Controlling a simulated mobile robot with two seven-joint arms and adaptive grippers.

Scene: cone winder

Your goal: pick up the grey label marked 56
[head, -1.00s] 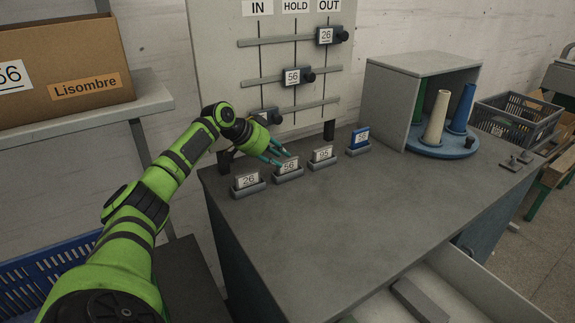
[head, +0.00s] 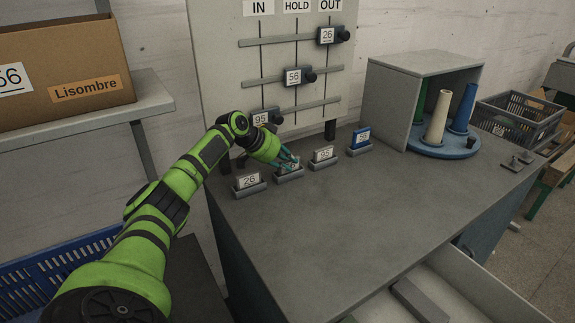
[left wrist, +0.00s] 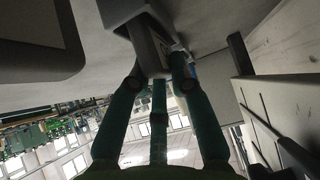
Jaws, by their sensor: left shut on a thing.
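The grey label marked 56 (head: 289,165) is in its small grey holder (head: 290,176) on the table, second from the left in the row. My left gripper (head: 291,163) is shut on it, its teal fingers partly covering the label's face and number. In the left wrist view the fingers (left wrist: 158,82) close around the grey label (left wrist: 149,45), with the table surface at the top of the picture. I cannot tell whether the label is clear of the holder. My right gripper does not show.
The board (head: 225,60) with sliders stands behind. A turntable with cones (head: 440,146) is at the right. The table's front (head: 370,220) is clear.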

